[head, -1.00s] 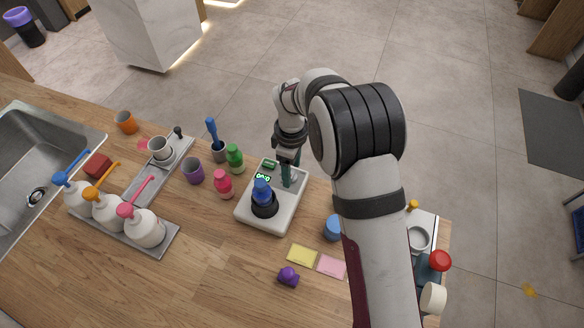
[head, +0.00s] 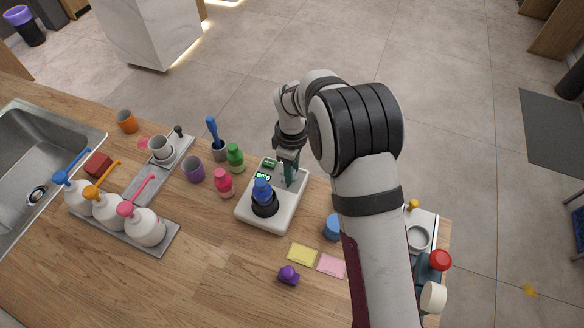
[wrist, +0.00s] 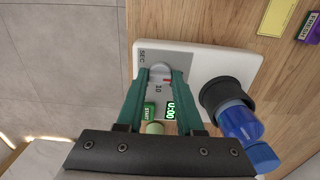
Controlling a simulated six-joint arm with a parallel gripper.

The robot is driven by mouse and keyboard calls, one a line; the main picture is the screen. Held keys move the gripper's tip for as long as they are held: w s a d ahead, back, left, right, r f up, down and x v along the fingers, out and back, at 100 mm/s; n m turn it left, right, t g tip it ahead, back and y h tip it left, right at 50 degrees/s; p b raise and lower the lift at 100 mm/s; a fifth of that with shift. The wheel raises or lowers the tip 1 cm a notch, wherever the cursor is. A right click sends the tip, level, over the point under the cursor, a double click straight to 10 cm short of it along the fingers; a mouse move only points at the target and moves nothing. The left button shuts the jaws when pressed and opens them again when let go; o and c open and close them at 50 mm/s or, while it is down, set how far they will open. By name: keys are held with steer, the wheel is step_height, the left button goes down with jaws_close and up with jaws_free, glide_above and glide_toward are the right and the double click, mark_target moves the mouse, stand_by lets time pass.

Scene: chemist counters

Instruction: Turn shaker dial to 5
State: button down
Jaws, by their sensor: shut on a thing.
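The shaker (head: 285,211) is a white box with a black cup holder, a blue-capped bottle (head: 262,190) and a small green display (head: 262,177); in the wrist view the display (wrist: 171,108) seems to read 0:00. The grey dial (wrist: 159,70) sits between the green fingertips of my gripper (wrist: 161,75), which is shut on it. A red mark shows by the dial, with "10" and "SEC" printed nearby. The number the dial points to cannot be read. In the head view my gripper (head: 289,180) comes down on the shaker's far right part and hides the dial.
A pink bottle (head: 224,184), a green bottle (head: 235,158) and a purple cup (head: 194,169) stand left of the shaker. A blue cup (head: 332,228) is to its right. Yellow (head: 302,254) and pink notes (head: 331,265) and a purple object (head: 288,275) lie in front.

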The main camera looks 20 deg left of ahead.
steer(key=shift+m, duration=0.3)
steer(key=m, duration=0.3)
steer(key=shift+m, duration=2.5)
steer(key=c, duration=0.5)
jaws_free()
steer(key=shift+c, duration=0.2)
step_height(320, 180, up, 16)
